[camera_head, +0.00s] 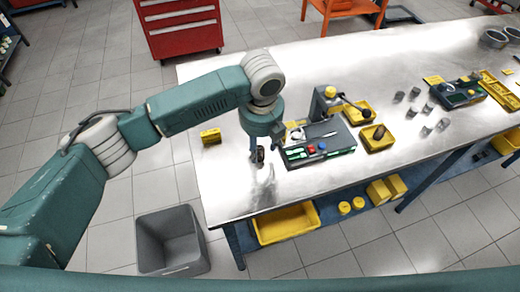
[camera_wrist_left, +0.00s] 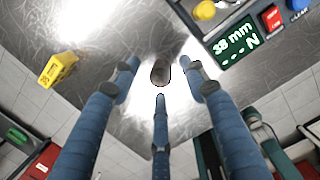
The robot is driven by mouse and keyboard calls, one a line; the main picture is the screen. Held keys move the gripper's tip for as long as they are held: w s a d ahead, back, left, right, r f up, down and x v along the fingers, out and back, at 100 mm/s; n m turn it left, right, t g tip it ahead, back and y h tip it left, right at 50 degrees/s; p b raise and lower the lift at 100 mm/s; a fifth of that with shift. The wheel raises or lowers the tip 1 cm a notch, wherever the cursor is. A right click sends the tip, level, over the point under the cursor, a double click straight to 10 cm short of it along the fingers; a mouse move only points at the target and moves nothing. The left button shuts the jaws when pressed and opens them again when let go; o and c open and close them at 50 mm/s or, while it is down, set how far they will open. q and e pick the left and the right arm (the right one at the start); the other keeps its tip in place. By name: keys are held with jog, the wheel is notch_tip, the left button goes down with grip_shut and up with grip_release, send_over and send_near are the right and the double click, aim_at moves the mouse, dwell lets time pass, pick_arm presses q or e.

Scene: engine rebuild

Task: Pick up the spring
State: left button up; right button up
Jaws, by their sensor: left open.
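My left gripper (camera_head: 257,155) points down over the near left part of the metal table (camera_head: 235,185). In the left wrist view its three blue fingers (camera_wrist_left: 161,85) are spread open. A small dark, rounded cylinder (camera_wrist_left: 161,72) stands on the table between the fingertips, with a gap around it. It may be the spring, but I cannot make out coils. In the head view the fingers largely hide this spot. My right gripper is not in view.
A tester with a display (camera_wrist_left: 235,45), reading 38 mm, stands just right of the gripper; its dark base (camera_head: 320,146) shows in the head view. A yellow block (camera_head: 210,136) lies left. Yellow trays (camera_head: 377,138) and several metal cylinders (camera_head: 412,112) are farther right. A grey bin (camera_head: 172,240) stands on the floor.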

pick_arm(q)
jog(key=shift+f, duration=1)
jog(key=shift+w, duration=0.1)
jog(key=shift+c, duration=0.2)
grip_shut()
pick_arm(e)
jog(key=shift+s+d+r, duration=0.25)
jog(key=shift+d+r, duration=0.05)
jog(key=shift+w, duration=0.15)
